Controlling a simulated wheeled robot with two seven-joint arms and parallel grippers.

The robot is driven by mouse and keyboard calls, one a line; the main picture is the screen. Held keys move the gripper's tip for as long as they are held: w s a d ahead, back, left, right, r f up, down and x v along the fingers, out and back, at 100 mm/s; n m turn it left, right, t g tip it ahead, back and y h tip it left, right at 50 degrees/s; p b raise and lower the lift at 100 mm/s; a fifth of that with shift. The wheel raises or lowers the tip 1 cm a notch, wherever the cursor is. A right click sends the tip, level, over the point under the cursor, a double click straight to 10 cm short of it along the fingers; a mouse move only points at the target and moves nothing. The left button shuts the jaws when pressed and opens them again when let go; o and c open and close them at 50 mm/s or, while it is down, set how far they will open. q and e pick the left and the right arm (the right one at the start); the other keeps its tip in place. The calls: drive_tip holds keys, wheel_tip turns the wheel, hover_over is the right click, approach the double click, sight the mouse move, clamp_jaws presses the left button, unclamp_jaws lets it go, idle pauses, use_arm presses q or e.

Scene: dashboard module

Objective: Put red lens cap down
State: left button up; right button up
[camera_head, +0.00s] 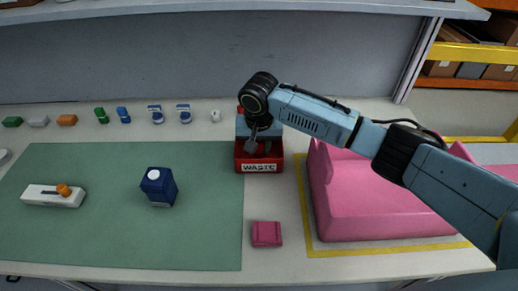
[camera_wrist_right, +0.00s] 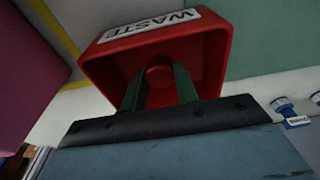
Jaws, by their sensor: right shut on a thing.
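My right gripper (camera_head: 258,148) reaches into the mouth of the red bin marked WASTE (camera_head: 259,167). In the right wrist view its two green fingers (camera_wrist_right: 160,82) are shut on a round red piece (camera_wrist_right: 160,72), which looks like the red lens cap. The piece is inside or just over the bin (camera_wrist_right: 210,55), within its walls; whether it touches the bottom I cannot tell. In the head view the cap is hidden by the gripper and bin. My left gripper is not in view.
A dark blue box (camera_head: 160,188) and a white block with an orange knob (camera_head: 55,195) are on the green mat (camera_head: 110,235). A small pink box (camera_head: 266,234) lies before the bin. A large pink housing (camera_head: 350,215) stands right. Several small parts line the back.

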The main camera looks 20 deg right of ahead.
drive_tip(key=shift+f, duration=0.2)
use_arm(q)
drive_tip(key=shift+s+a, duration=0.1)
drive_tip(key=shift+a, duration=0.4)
use_arm(e)
drive_tip(key=shift+f, duration=0.15)
drive_tip(key=shift+f, duration=0.25)
drive_tip(key=o, duration=0.9)
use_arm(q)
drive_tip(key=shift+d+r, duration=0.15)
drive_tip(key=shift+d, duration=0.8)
use_arm(e)
drive_tip(key=shift+o, duration=0.2)
